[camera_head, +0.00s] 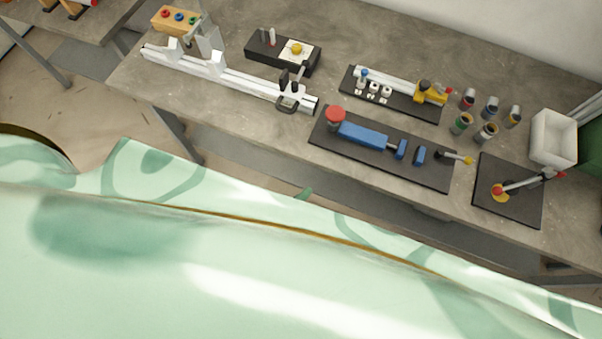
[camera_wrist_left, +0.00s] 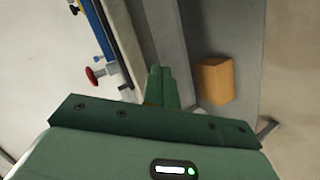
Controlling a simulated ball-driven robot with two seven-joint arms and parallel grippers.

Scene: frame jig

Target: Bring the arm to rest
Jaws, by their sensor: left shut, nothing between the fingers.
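My left gripper (camera_head: 304,194) shows only as a small green tip above the pale green shell of my own body in the camera_head view, in front of the workbench's near edge. In the left wrist view its two green fingers (camera_wrist_left: 162,86) are together, with nothing between them. The rest of the left arm is hidden behind my body in the camera_head view. My right gripper is in neither view.
The grey workbench (camera_head: 215,125) carries a white rail frame jig (camera_head: 235,80), a black plate with a blue block (camera_head: 363,134), several small cups and a white bin (camera_head: 553,139). In the left wrist view, an orange box (camera_wrist_left: 214,80) lies right of the fingers and a red knob (camera_wrist_left: 95,74) left.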

